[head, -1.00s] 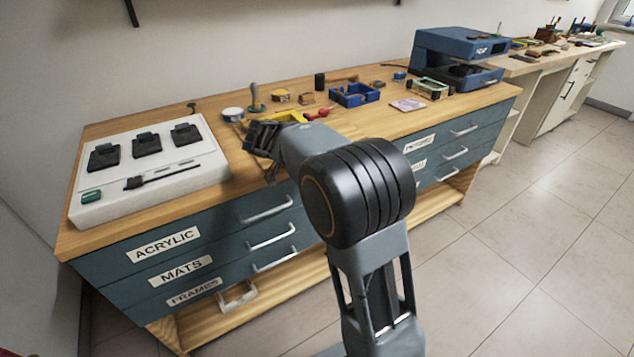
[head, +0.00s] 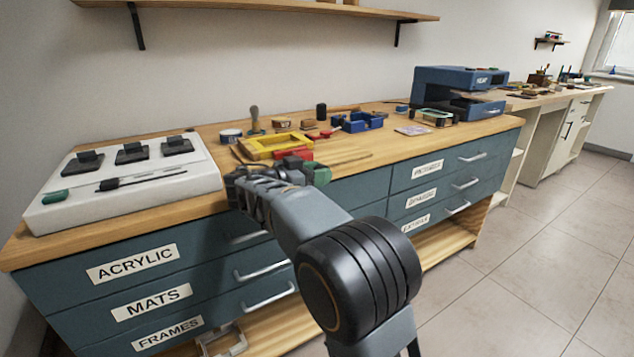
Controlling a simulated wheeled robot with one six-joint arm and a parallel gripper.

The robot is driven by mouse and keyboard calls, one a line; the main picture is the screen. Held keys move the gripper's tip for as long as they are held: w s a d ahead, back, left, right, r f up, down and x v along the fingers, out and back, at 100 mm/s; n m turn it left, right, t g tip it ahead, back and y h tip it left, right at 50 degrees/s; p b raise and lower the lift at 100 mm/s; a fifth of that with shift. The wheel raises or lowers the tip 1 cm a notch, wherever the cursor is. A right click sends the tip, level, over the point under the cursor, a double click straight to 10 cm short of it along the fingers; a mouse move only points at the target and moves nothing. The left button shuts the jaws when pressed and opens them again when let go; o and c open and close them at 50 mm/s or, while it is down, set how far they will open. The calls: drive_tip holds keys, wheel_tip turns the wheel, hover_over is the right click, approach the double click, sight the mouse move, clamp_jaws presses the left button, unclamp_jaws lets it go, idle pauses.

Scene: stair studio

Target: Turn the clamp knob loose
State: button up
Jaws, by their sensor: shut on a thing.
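My gripper (head: 248,178) is at the front edge of the bench in the head view, in front of a yellow frame (head: 276,146). It is shut, and its own body and my wrist hide the clamp knob and the grip on it. A red part (head: 296,156) and a green part (head: 319,173) show just right of and behind my gripper at the bench edge. I cannot tell whether they belong to the clamp.
A white board (head: 120,200) with black pads lies at left. A blue tray (head: 361,122), a blue press (head: 459,92) and small tools stand farther back. Drawers (head: 140,265) with handles front the bench. A shelf (head: 250,8) hangs above.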

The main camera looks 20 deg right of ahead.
drive_tip(key=shift+s+f, duration=0.1)
drive_tip(key=shift+s, duration=0.05)
drive_tip(key=o, duration=0.5)
drive_tip(key=shift+c, duration=0.2)
drive_tip(key=shift+o, duration=1.2)
drive_tip(key=shift+s+r, duration=0.15)
drive_tip(key=shift+r, duration=0.05)
drive_tip(key=s+a+p, duration=0.1)
drive_tip(key=a+p, duration=0.1)
drive_tip(key=a, duration=1.1)
drive_tip(key=shift+s+a+r, duration=0.25)
drive_tip(key=shift+a, duration=0.05)
drive_tip(key=shift+d, duration=0.1)
